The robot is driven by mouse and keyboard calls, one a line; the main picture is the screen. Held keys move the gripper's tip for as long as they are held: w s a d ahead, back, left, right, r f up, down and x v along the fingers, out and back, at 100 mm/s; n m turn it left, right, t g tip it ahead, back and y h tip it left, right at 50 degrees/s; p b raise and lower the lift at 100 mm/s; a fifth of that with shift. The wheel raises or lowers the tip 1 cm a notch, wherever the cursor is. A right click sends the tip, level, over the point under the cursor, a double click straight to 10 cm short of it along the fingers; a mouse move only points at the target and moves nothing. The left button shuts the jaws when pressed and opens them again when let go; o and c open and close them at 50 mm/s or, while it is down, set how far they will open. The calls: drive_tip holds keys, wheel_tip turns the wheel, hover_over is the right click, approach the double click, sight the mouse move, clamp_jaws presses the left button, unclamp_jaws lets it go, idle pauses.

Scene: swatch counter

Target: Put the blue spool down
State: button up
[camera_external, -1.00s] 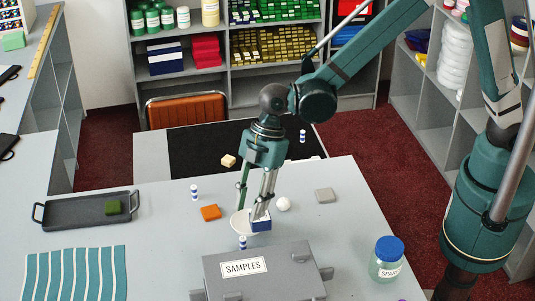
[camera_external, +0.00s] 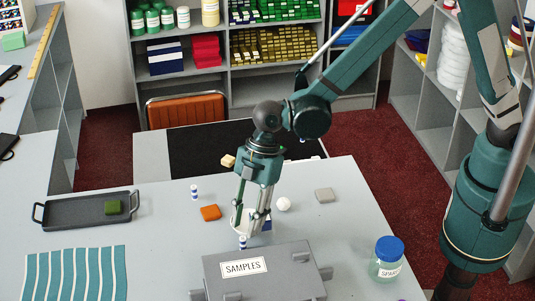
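A small blue-and-white striped spool (camera_external: 242,241) stands upright on the counter just behind the grey SAMPLES box. My gripper (camera_external: 246,231) points down right over this spool. Its fingers look apart, with the spool's top low between them; I see no clear contact. A second striped spool (camera_external: 194,192) stands upright on the counter to the left, clear of the gripper. A further one on the dark mat is almost wholly hidden by my arm. The white bowl and a blue block (camera_external: 267,224) are partly hidden behind the fingers.
The grey SAMPLES box (camera_external: 265,277) is close in front of the gripper. An orange block (camera_external: 210,212), a white ball (camera_external: 284,204) and a grey block (camera_external: 324,195) lie around it. A dark tray (camera_external: 70,211) is at left, a blue-lidded jar (camera_external: 388,262) at right.

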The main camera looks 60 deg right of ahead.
sight(241, 244)
drive_tip(key=shift+a+f, duration=0.1)
drive_tip(key=shift+f, duration=0.2)
drive_tip(key=shift+f, duration=0.1)
drive_tip(key=shift+p+x, duration=0.35)
drive_tip(key=shift+x, duration=2.1)
drive_tip(key=shift+c, duration=0.7)
drive_tip(key=c, duration=0.7)
